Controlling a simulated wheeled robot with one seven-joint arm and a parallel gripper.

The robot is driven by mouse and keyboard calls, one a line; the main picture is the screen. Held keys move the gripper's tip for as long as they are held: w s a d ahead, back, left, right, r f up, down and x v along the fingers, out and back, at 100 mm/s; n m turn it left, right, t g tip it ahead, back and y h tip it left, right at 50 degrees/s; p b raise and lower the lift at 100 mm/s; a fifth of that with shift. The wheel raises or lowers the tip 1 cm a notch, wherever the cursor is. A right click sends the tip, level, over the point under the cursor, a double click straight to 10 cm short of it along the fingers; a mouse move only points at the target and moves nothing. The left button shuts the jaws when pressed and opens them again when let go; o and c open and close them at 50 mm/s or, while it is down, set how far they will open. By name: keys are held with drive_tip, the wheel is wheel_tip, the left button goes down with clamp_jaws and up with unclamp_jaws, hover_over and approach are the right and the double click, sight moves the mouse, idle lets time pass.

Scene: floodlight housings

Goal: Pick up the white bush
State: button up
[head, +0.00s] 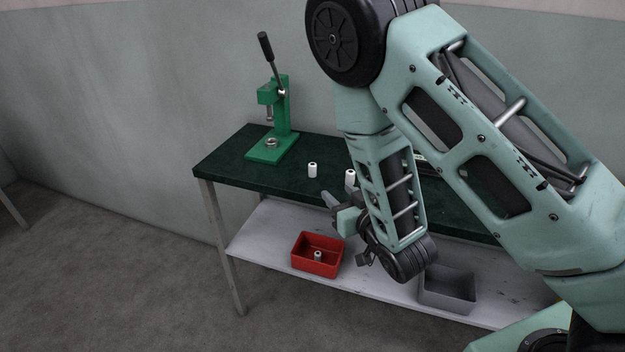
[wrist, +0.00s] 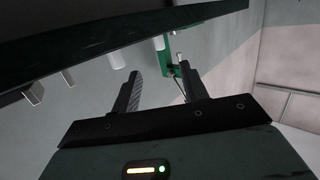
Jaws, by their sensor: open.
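Two small white bushes stand upright on the dark green bench top (head: 235,160). One white bush (head: 312,170) is left of my forearm, and the other white bush (head: 350,176) is beside it, partly hidden by the arm. My gripper (head: 331,208) is at the front edge of the bench, close to the bushes and apart from them. In the wrist view my gripper (wrist: 162,90) is open with nothing between its fingers. There, one white bush (wrist: 117,54) shows beyond the left finger and another (wrist: 68,77) farther left.
A green lever press (head: 272,140) stands at the bench's left end. On the lower shelf (head: 270,225) are a red bin (head: 303,265) holding a small light cylindrical part (head: 318,256) and a grey bin (head: 447,297). A grey block (wrist: 34,93) shows in the wrist view. My arm hides the bench's right part.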

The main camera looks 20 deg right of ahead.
sight(314, 170)
drive_tip(key=shift+f+b+x, duration=0.25)
drive_tip(key=shift+b+x, duration=1)
drive_tip(key=shift+b, duration=0.9)
drive_tip(key=x, duration=0.6)
drive_tip(key=shift+w+r+p, duration=0.25)
drive_tip(key=shift+w+p, duration=0.1)
drive_tip(key=shift+w, duration=0.05)
drive_tip(key=shift+x, duration=3)
drive_tip(key=shift+d, duration=0.1)
drive_tip(key=shift+c, duration=0.3)
clamp_jaws()
